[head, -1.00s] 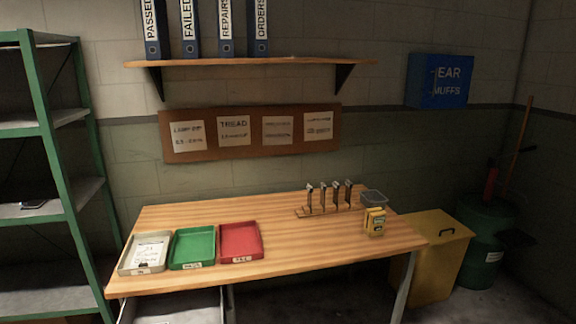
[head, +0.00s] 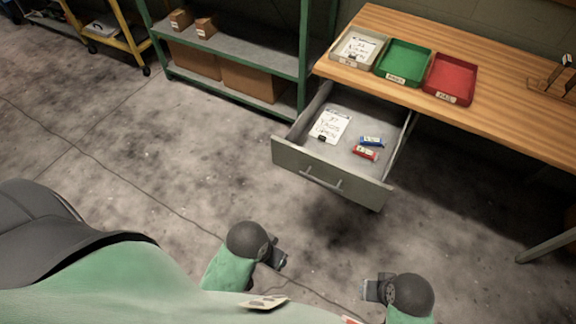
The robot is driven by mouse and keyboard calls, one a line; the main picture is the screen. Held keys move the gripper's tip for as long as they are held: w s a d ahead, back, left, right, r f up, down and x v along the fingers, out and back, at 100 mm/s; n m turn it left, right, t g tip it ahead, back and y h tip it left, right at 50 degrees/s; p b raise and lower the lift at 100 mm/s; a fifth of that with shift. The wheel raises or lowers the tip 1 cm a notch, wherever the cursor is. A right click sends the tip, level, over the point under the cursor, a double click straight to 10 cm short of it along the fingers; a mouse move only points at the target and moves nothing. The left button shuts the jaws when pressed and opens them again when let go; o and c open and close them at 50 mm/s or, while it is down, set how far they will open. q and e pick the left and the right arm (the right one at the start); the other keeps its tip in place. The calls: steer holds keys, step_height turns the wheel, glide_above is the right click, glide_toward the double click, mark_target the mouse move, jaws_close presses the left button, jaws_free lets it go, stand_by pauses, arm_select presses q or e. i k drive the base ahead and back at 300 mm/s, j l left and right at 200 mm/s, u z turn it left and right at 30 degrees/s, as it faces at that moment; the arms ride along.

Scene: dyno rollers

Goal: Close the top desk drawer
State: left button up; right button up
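The desk drawer (head: 310,161) is pulled far out from under the left end of the wooden desk (head: 500,105). Its grey-green front has a bar handle (head: 321,180) and faces me. Inside lie a clipboard with a written sheet (head: 331,124), a small blue packet (head: 371,141) and a small red packet (head: 365,153). My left gripper (head: 279,259) is low in the view, below and left of the drawer front. My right gripper (head: 370,290) is lower and to the right. Both are apart from the drawer; their fingers are too small and dark to read.
White, green (head: 404,62) and red (head: 450,78) trays stand on the desk above the drawer. A green shelf rack (head: 303,60) with cardboard boxes stands close to the drawer's left. A desk leg (head: 547,245) stands at the right. The concrete floor before the drawer is clear.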

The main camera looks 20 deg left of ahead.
mark_target(336, 168)
steer(key=u, duration=0.2)
steer(key=k+j+z, duration=0.25)
steer(key=k+j, duration=0.15)
steer(key=k+j+z, duration=0.25)
steer(key=k+j, duration=0.2)
